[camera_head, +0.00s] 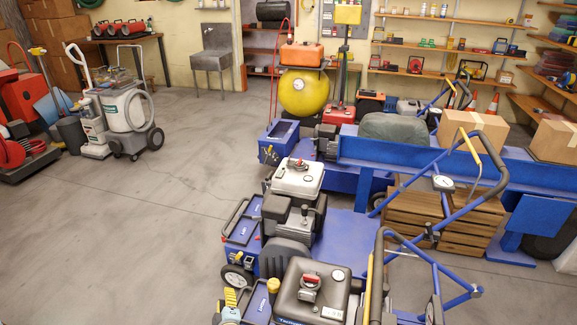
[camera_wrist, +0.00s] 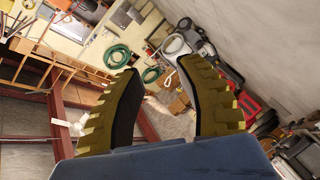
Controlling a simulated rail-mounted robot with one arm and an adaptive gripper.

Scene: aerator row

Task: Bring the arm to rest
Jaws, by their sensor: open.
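My gripper (camera_wrist: 159,66) shows in the wrist view with its two ridged yellow fingers apart and nothing between them. The wrist view is tilted and looks out over the room, with shelves and hoses beyond the fingers. In the head view, a small yellow ridged part at the bottom edge, left of the black engine, looks like my fingers, but I cannot be sure. The rest of the arm is not clear there.
Blue aerators with a silver-topped engine (camera_head: 297,178) and a black engine (camera_head: 311,289) fill the lower middle. A wooden crate (camera_head: 440,222), cardboard boxes (camera_head: 473,132) and a yellow tank (camera_head: 305,92) stand behind. The concrete floor (camera_head: 130,230) at left is clear.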

